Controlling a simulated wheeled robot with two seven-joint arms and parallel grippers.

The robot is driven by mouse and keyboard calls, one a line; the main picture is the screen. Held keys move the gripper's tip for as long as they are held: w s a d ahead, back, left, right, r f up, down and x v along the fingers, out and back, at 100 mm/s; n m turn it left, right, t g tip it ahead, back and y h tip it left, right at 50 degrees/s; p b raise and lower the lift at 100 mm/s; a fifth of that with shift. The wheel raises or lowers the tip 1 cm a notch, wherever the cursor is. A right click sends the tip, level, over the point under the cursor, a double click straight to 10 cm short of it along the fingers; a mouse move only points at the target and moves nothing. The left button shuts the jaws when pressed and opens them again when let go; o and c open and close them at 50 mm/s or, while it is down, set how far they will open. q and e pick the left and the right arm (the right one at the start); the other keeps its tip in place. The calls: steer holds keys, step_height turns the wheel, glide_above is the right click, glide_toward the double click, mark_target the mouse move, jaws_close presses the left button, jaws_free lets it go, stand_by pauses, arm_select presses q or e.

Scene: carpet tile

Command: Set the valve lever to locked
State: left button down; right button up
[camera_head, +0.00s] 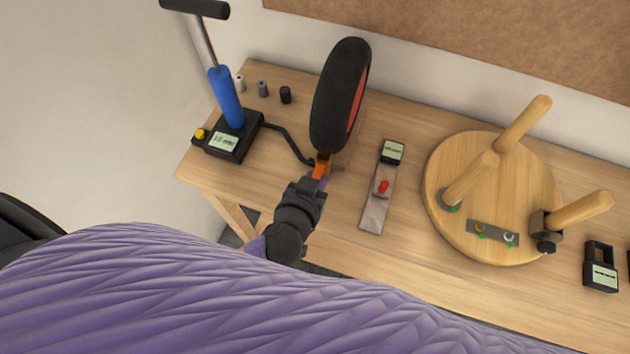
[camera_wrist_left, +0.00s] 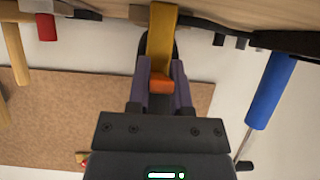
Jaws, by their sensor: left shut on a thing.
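The valve lever (camera_head: 322,163) is a small yellow-orange bar at the lower end of the hose, just below the black tyre (camera_head: 335,95) with its orange-red rim. My left gripper (camera_head: 318,178) is shut on the lever. In the left wrist view the lever (camera_wrist_left: 162,38) is yellow with an orange end, which sits between my purple fingers (camera_wrist_left: 161,86). The lever's pivot and any lock mark are too small or hidden to read. My right gripper is not in view.
A black hose (camera_head: 288,137) runs from the blue pump (camera_head: 228,97) to the lever. A metal plate with a red knob (camera_head: 376,205) lies right of my gripper. A round wooden stool (camera_head: 470,225) lies legs up further right. Small caps (camera_head: 262,88) stand behind the hose.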

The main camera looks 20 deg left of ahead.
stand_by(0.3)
arm_select(q)
steer(key=c, duration=0.5)
jaws_free()
steer(key=p+v, duration=0.1)
steer(key=v, duration=0.9)
